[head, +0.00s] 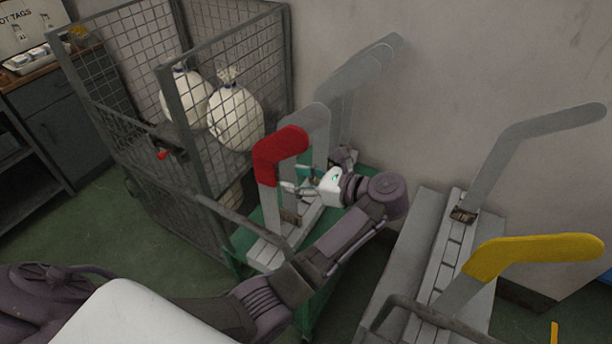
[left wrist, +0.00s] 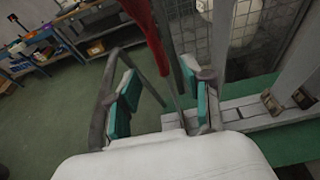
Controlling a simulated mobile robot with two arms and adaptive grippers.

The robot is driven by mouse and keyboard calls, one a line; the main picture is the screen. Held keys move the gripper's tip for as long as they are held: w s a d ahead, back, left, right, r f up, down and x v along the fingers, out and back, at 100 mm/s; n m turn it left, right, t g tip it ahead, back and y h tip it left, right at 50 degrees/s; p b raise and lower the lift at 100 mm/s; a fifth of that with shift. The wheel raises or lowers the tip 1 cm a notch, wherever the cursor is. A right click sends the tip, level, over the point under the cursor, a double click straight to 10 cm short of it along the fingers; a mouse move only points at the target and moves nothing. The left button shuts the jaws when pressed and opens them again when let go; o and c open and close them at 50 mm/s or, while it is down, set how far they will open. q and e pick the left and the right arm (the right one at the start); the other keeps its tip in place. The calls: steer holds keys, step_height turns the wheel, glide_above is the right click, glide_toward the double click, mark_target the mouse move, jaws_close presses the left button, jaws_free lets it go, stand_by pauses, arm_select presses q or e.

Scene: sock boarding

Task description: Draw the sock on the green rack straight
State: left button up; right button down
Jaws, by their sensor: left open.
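A red sock (head: 280,150) covers the bent top of the front board on the green rack (head: 238,240). The board (head: 270,210) is bare and grey below the sock's lower edge. My left gripper (head: 296,181) is open just right of that board, below the sock, with its teal-padded fingers pointing at it. In the left wrist view, the red sock (left wrist: 147,32) comes down from the top, and the thin board edge runs on below it between the two open fingers (left wrist: 163,98). Contact between fingers and board cannot be told. My right gripper is not in view.
Bare grey boards (head: 358,70) stand behind the sock's board. A wire cage (head: 120,45) with white sacks (head: 236,118) is close on the left. On the right, a grey rack (head: 418,215) holds a bare board (head: 500,150) and one with a yellow sock (head: 530,250).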

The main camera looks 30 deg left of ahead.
mark_target(275, 176)
arm_select(q)
steer(key=x, duration=0.3)
steer(key=shift+s+a, duration=0.1)
steer(key=shift+a, duration=0.25)
steer(key=shift+p+x, duration=0.45)
steer(key=shift+x, duration=1.9)
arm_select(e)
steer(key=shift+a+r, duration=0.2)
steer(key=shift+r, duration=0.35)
arm_select(q)
jaws_close()
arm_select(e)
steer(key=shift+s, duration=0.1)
arm_select(q)
steer(key=shift+d+f, duration=0.1)
steer(key=shift+f, duration=0.05)
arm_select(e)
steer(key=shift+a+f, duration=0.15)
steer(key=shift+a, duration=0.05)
arm_select(q)
steer(key=shift+f, duration=0.1)
